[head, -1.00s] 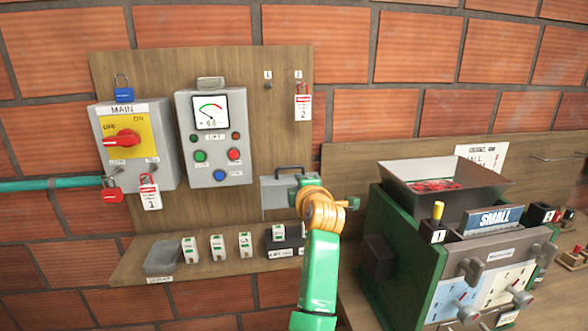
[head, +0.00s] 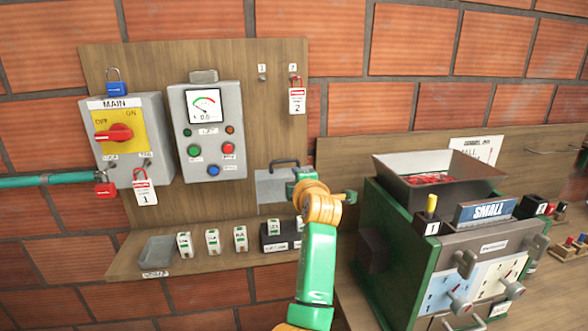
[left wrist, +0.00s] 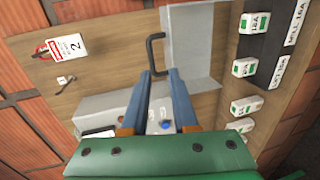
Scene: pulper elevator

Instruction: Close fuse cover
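The fuse cover (head: 270,187) is a grey plate low on the wooden board, with a black bail handle (head: 285,164) along its upper edge. My left arm hides its right part in the head view. In the left wrist view the cover (left wrist: 190,35) is top centre, with its black handle (left wrist: 151,52) along its left side. My left gripper (left wrist: 160,72) has its two blue fingers apart, with tips at the near end of the handle. I cannot tell whether they touch it. In the head view the left gripper is mostly hidden behind its orange wrist. My right gripper is not in view.
The grey meter box (head: 208,130) and MAIN switch box (head: 128,137) are left of the cover. Several white fuses (head: 212,241) and a grey tray (head: 158,253) are on the shelf below. The green machine (head: 400,245) stands close on the right. Tag 2 (head: 297,100) hangs above.

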